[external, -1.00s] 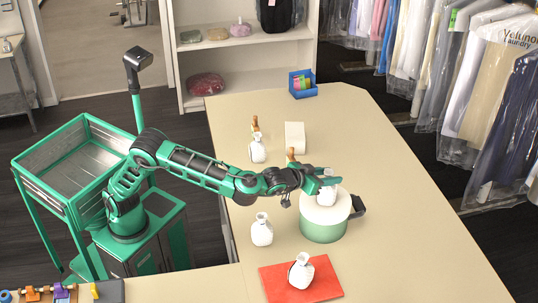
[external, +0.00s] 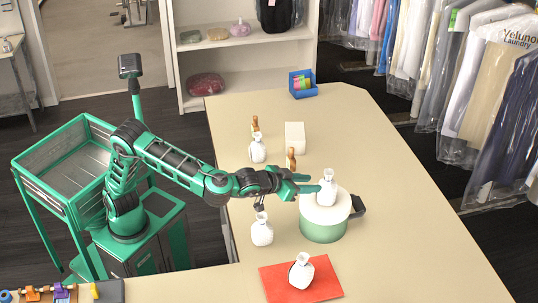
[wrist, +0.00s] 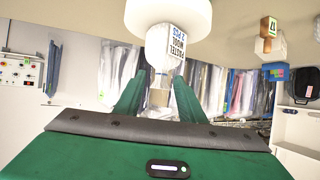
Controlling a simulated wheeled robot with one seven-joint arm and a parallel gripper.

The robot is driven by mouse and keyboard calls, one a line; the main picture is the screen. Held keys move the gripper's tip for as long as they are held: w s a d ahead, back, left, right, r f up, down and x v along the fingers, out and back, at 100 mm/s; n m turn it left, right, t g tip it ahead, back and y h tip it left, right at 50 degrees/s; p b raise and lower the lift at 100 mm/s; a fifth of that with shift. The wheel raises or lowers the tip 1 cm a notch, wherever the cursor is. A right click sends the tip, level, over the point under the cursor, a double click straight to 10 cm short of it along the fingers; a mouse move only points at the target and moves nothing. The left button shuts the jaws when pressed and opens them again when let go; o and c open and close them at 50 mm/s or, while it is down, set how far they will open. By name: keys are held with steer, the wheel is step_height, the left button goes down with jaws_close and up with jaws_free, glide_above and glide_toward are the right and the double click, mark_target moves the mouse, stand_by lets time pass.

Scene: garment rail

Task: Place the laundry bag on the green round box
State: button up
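A white laundry bag (external: 326,188) stands upright on the white lid of the green round box (external: 323,224). My gripper (external: 305,184) is just left of this bag, with its green fingers pointing toward it. In the wrist view, the fingers (wrist: 156,95) are spread apart with a gap between them. The bag (wrist: 164,47) shows beyond the fingertips, with printed lettering on its side, and the white lid (wrist: 168,14) is behind it at the top. The bag appears clear of the fingers.
Other white bags stand on the table: one left of the box (external: 262,230), one on a red mat (external: 301,271), and one farther back (external: 257,149). The table's right side is clear.

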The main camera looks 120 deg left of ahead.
steer(key=s+d+f+m+h, duration=0.55)
steer(key=s+d, duration=0.35)
steer(key=d, duration=0.3)
steer(key=s+d+f+m+h, duration=0.4)
steer(key=s+d+f, duration=0.2)
steer(key=s+d, duration=0.55)
steer(key=s+d+f+m+g, duration=0.2)
steer(key=s+d+f+m, duration=0.1)
steer(key=s, duration=0.7)
steer(key=s+d+f+m+g+h, duration=0.1)
steer(key=s+d+f+m, duration=0.2)
steer(key=s, duration=0.8)
steer(key=s+d+f+m+g, duration=0.2)
steer(key=s+d, duration=0.4)
steer(key=s, duration=0.4)
steer(key=shift+s+d+f+m+g+h, duration=0.3)
steer(key=shift+f+m, duration=0.3)
steer(key=shift+m, duration=0.25)
steer(key=shift+w+a, duration=0.1)
